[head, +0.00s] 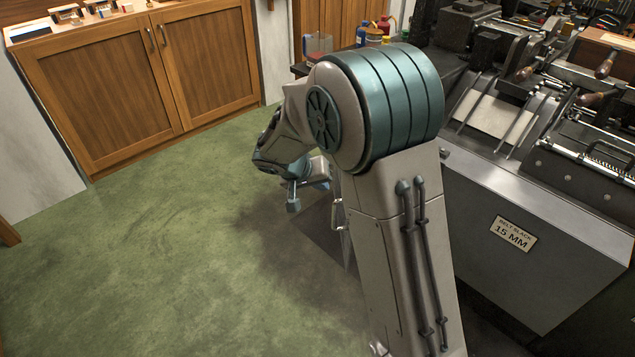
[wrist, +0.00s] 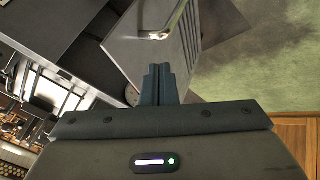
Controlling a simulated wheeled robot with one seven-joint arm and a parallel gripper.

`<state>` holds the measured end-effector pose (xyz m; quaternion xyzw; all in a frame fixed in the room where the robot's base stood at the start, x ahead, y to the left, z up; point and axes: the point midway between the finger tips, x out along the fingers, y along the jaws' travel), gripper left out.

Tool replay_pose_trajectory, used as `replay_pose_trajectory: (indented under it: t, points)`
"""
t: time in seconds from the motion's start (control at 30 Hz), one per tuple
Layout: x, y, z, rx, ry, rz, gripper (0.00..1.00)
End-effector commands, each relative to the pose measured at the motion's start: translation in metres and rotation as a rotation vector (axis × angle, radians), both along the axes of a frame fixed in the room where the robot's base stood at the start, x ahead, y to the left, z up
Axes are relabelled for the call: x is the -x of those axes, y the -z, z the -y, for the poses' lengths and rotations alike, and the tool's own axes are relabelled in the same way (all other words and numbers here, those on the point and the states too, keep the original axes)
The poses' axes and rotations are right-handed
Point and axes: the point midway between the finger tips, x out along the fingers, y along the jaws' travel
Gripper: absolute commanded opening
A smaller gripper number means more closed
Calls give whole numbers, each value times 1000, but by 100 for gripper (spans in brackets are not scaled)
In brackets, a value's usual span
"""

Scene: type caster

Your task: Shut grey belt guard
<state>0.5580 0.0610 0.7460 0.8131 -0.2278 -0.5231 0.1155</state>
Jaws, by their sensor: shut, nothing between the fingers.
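The grey belt guard (wrist: 122,49) is a panel with slats, seen in the wrist view just beyond my fingers. It stands out from the machine's side, apparently open. A bright bent metal handle (wrist: 157,36) sits on it. In the head view my arm hides most of the guard; only a thin part shows beside the arm. My gripper (wrist: 158,72) is shut and empty, its fingertips over the panel below the handle in the picture. Whether they touch it I cannot tell. In the head view my gripper (head: 293,206) hangs low over the floor, left of the machine.
The grey machine base (head: 510,225) with a "Belt slack 15 mm" plate (head: 512,233) stands at right. Levers and type parts crowd its top. A wooden cabinet (head: 130,85) stands at the back left. The green floor (head: 170,245) between them is clear.

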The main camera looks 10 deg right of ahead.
Motion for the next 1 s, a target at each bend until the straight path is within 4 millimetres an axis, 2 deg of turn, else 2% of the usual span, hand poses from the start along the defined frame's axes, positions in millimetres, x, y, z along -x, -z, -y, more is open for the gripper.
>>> replay_pose_trajectory:
  t: [0.03, 0.1, 0.23, 0.33, 0.5, 1.0]
  points:
    - [-4, 12, 7, 0, 3, -3, 0]
    - [-9, 24, 14, 1, 3, -4, 0]
    - [-17, 41, 28, -1, 3, -2, 0]
    - [-15, 37, 45, -1, 4, 1, 0]
    - [-14, 38, 59, 0, 0, -1, 0]
    - [-14, 38, 63, -1, -7, 0, 0]
